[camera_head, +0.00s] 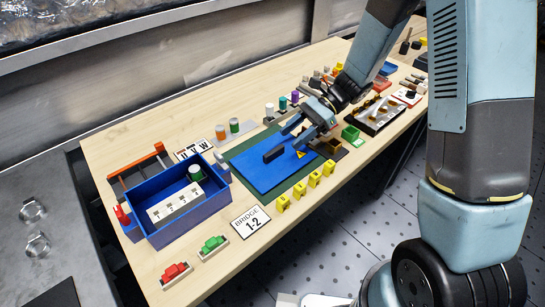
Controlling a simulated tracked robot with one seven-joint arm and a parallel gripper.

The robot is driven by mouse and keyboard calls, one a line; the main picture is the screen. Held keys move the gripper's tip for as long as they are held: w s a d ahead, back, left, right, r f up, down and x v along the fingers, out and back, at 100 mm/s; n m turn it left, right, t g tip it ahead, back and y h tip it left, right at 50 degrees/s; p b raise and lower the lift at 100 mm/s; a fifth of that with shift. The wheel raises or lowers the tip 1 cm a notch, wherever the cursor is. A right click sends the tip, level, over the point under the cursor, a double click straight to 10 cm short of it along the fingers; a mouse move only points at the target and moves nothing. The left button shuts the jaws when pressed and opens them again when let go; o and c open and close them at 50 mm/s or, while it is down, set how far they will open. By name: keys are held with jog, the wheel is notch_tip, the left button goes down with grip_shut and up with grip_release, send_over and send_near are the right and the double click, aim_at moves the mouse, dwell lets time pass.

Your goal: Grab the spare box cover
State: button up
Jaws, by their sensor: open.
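The spare box cover appears to be the flat blue plate (262,178) with a dark raised block (273,154) on it. It lies on a dark green mat (235,152) in the middle of the wooden table. My gripper (294,138) is open and empty, over the right part of the plate, to the right of the dark block. The gripper hides some of the plate's right side. I cannot tell exactly how high the fingers are above it.
A blue open box (180,232) with a pale terminal strip stands left of the plate. Several yellow pieces (298,191) line the front edge. A BRIDGE 1-2 card (250,221) lies at the front.

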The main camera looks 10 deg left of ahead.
aim_at(276, 149)
jog(key=x, duration=0.5)
jog(key=shift+a+r, duration=0.15)
grip_shut()
dwell(0.4)
